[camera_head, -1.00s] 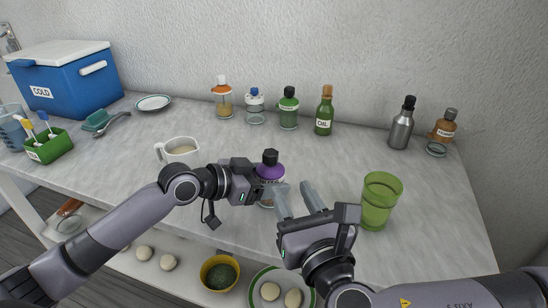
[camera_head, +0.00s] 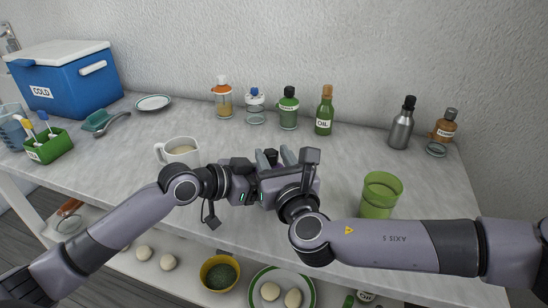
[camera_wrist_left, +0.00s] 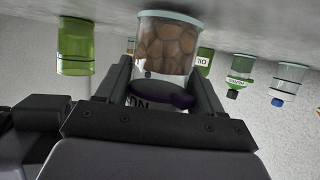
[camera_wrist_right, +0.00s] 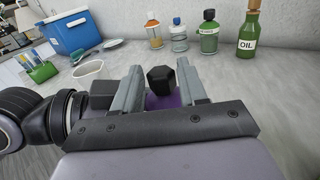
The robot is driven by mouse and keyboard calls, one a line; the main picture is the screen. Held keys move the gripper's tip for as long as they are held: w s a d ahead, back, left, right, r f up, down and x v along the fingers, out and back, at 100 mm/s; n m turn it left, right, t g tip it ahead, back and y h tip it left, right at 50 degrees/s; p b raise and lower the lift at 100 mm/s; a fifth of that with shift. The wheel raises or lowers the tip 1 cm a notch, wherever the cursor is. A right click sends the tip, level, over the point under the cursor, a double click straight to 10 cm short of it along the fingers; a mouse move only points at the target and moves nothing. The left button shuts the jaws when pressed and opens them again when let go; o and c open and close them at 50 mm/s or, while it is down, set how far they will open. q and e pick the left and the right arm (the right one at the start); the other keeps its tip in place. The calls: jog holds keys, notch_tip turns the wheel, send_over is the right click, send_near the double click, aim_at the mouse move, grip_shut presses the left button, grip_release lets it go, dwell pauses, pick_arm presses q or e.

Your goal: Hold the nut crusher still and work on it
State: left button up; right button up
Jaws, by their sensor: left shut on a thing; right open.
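The nut crusher is a clear jar of brown nuts (camera_wrist_left: 166,48) with a purple collar (camera_wrist_right: 158,101) and a black knob (camera_head: 271,156) on top. In the head view, my right gripper hides most of it. My left gripper (camera_wrist_left: 163,85) is shut on the jar from the left, one finger on each side. My right gripper (camera_wrist_right: 160,84) is open over the top of the crusher. In the right wrist view, the black knob (camera_wrist_right: 162,79) shows between its two fingers, with a gap on both sides. I cannot tell whether either finger touches the collar.
A green glass (camera_head: 380,195) stands to the right, near the front edge. A white cup (camera_head: 180,152) is to the left. Several bottles, including the oil bottle (camera_head: 324,112), stand along the back. A blue cold box (camera_head: 70,80) is at the back left. Bare counter lies between.

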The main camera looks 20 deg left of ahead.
grip_shut()
jog(key=shift+a+m+t+h, duration=0.2)
jog(key=shift+m+t+h, duration=0.45)
jog(key=shift+h, duration=0.35)
grip_release()
jog(key=shift+s+d, duration=0.1)
jog(key=shift+s, duration=0.1)
jog(key=v, duration=1.1)
jog(key=shift+s+d, duration=0.2)
jog(key=shift+s, duration=0.1)
